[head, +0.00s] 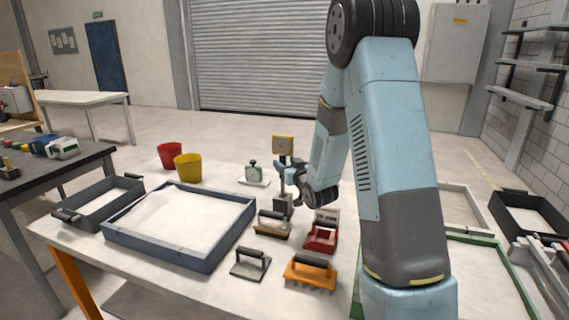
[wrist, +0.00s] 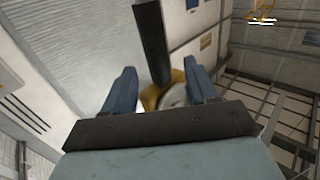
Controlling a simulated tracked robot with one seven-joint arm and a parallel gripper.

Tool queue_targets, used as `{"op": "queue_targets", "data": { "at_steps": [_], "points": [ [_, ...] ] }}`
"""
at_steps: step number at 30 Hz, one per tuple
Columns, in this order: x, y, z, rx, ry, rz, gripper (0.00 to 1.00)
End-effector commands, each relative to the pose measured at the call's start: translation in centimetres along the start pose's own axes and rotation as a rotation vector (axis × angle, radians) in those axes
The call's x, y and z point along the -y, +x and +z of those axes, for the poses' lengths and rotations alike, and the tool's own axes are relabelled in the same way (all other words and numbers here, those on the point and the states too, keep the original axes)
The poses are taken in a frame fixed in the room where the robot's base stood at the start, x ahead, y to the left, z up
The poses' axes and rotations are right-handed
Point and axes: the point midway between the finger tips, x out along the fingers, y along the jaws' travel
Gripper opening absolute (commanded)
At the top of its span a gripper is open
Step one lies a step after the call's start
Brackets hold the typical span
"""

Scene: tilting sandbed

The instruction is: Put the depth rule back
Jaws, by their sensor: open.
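A yellow square head (head: 283,145) with a pale face stands on an upright post at the middle of the table; I cannot tell whether this is the depth rule or its stand. My gripper (head: 290,178) is beside the post, below the yellow head, with its fingers small and partly hidden. In the wrist view my gripper (wrist: 161,88) is open, one blue finger on each side. A dark bar (wrist: 154,40) and a yellow part with a round pale face (wrist: 172,97) show between and beyond the fingers. I cannot tell whether the fingers touch them.
A blue-grey sand tray (head: 180,255) fills the table's left. Black-handled tools stand in front of the post: a wooden one (head: 272,224), a red one (head: 321,236), a grey one (head: 250,264) and an orange rake (head: 310,272). Red (head: 170,155) and yellow (head: 188,168) buckets stand behind.

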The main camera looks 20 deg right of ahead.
Motion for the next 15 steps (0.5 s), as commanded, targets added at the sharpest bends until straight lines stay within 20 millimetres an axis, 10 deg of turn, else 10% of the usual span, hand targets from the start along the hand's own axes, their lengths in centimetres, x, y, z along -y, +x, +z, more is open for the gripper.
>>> {"op": "queue_targets", "data": {
  "at_steps": [15],
  "points": [
    [0.0, -8.4, 0.0, 0.001, 0.000, 0.001, 0.57]
  ]
}}
